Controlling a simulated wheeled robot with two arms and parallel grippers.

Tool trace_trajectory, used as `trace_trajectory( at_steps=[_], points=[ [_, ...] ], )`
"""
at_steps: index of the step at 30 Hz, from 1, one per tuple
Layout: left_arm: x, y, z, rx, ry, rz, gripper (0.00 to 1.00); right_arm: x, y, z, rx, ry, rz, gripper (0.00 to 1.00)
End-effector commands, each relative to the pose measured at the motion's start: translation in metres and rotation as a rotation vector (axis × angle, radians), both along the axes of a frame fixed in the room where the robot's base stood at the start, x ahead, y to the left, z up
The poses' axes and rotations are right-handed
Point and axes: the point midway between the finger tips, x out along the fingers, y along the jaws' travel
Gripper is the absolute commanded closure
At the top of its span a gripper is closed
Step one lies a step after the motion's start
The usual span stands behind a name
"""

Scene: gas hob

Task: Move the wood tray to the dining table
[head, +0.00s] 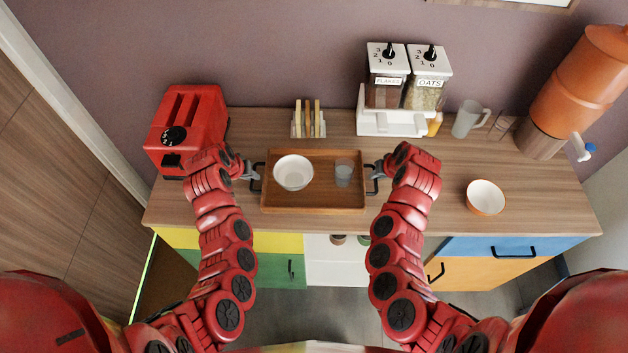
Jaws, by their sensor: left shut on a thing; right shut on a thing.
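The wood tray (315,201) is on the wooden counter in the head view, with a dark handle at each end. A white bowl (293,173) and a small grey cup (344,172) stand in it. My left gripper (254,174) is shut on the tray's left handle. My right gripper (375,175) is shut on its right handle. I cannot tell whether the tray rests on the counter or is slightly raised. No dining table is in view.
A red toaster (188,125) stands left of the tray. A toast rack (308,120), a cereal dispenser (395,121), a glass mug (469,118) and an orange drink dispenser (580,80) line the back. Another bowl (486,197) stands at right. Coloured drawers (510,246) are below the counter.

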Motion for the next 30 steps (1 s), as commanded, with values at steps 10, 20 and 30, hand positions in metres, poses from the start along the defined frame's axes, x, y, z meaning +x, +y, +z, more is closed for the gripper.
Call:
trace_trajectory(
  at_steps=[10, 20, 30],
  points=[
    [0.001, 0.000, 0.003, 0.000, -0.003, 0.001, 1.00, 0.000, 0.000, 0.003, 0.000, -0.001, 0.000, 1.00],
    [0.001, 0.000, 0.031, 0.000, -0.003, 0.001, 1.00, 0.001, 0.000, 0.030, 0.000, -0.002, 0.000, 1.00],
    [0.001, 0.000, 0.053, 0.000, -0.003, 0.001, 1.00, 0.001, 0.000, 0.052, 0.000, -0.002, 0.000, 1.00]
  ],
)
